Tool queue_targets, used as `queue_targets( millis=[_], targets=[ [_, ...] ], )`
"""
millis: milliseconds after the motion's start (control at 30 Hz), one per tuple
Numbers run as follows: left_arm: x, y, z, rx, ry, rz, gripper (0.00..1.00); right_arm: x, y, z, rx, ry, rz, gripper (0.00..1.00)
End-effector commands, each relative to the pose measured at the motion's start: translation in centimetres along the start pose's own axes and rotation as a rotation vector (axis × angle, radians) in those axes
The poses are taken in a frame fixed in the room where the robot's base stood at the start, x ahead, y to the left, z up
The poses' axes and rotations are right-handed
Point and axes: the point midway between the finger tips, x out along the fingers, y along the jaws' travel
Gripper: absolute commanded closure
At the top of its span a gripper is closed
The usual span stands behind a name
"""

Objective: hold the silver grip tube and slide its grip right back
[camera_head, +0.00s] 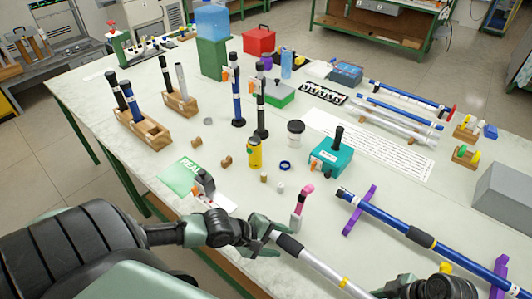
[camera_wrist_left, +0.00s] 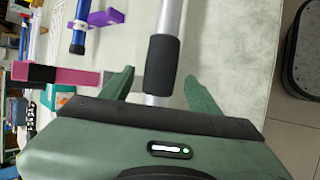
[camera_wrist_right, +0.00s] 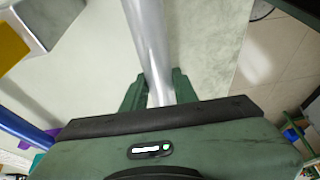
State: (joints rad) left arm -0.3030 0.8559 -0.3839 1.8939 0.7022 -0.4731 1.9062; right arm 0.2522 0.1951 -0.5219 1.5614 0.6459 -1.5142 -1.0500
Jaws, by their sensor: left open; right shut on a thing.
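The silver grip tube (camera_head: 318,264) runs slantwise at the front of the table, with a black grip (camera_head: 288,244) near its left end and a yellow band further right. My left gripper (camera_head: 268,238) is open at the tube's left end. My right gripper (camera_wrist_right: 158,90) is shut on the silver tube (camera_wrist_right: 150,45). In the head view the right gripper is only partly seen at the bottom edge.
A blue tube (camera_head: 385,222) rests on purple stands (camera_head: 358,212) behind the silver tube. A pink-topped piece (camera_head: 301,200) stands close behind the black grip. A teal box (camera_head: 331,160) and a yellow can (camera_head: 254,154) stand further back. A grey box (camera_head: 503,192) is at right.

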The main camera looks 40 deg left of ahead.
Motion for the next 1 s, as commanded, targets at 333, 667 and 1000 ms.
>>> queue_targets(
  millis=[333,667,1000],
  targets=[
    [-7.2,-0.3,-0.1,0.001,0.002,-0.006,0.39,0.0,0.0,-0.1,0.001,0.002,0.001,1.00],
    [-10.0,-0.1,-0.1,0.001,0.002,-0.002,0.39,0.0,0.0,-0.1,0.000,0.003,0.001,1.00],
    [-10.1,0.0,-0.1,0.001,0.002,-0.001,0.39,0.0,0.0,-0.1,0.000,0.003,0.001,1.00]
  ],
)
